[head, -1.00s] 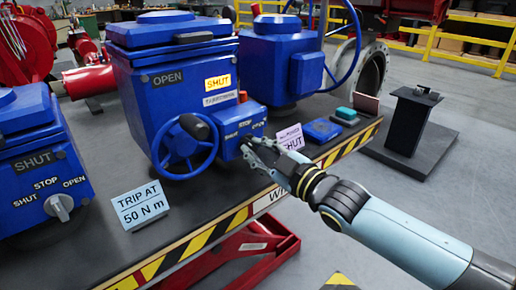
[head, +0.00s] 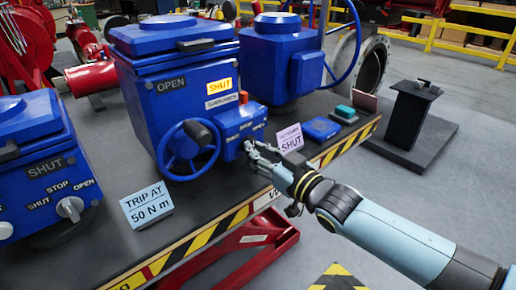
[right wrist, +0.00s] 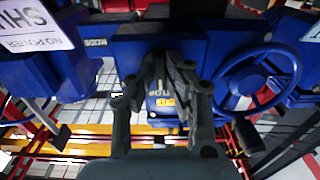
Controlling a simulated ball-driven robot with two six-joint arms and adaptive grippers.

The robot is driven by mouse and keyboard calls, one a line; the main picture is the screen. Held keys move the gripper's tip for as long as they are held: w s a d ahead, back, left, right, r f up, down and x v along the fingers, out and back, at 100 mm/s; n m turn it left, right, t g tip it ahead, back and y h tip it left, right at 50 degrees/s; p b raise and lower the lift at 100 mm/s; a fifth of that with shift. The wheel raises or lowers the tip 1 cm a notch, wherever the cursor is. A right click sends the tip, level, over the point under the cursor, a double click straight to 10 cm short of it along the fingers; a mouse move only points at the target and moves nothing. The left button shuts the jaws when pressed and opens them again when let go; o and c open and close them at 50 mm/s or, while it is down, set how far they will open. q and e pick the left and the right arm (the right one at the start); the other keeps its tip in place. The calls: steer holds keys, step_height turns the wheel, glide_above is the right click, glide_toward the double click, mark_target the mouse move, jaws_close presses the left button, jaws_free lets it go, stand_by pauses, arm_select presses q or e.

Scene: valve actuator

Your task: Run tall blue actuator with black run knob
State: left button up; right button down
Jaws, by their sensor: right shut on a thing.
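The tall blue actuator (head: 180,95) stands on the bench in the middle of the head view. Its upper window shows a yellow SHUT sign (head: 219,86) below and right of an OPEN plate. A small blue control box (head: 236,128) with white STOP, SHUT and OPEN lettering sticks out at its right side. My right gripper (head: 250,149) is at this box, shut on the black run knob, which its fingers hide. In the right wrist view the fingers (right wrist: 172,72) close together against the blue box (right wrist: 128,50). My left gripper is not in view.
The handwheel (head: 188,148) is left of the gripper. A TRIP AT 50 N m card (head: 146,205) and a SHUT card (head: 290,140) stand on the bench. Another blue actuator (head: 38,160) with a grey knob (head: 70,208) is at left; one with a blue wheel stands behind.

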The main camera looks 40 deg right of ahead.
stand_by(0.5)
steer(key=c, duration=1.3)
jaws_free()
steer(key=shift+c, duration=0.2)
steer(key=s+d, duration=0.1)
steer(key=s, duration=1.1)
steer(key=shift+w, duration=0.1)
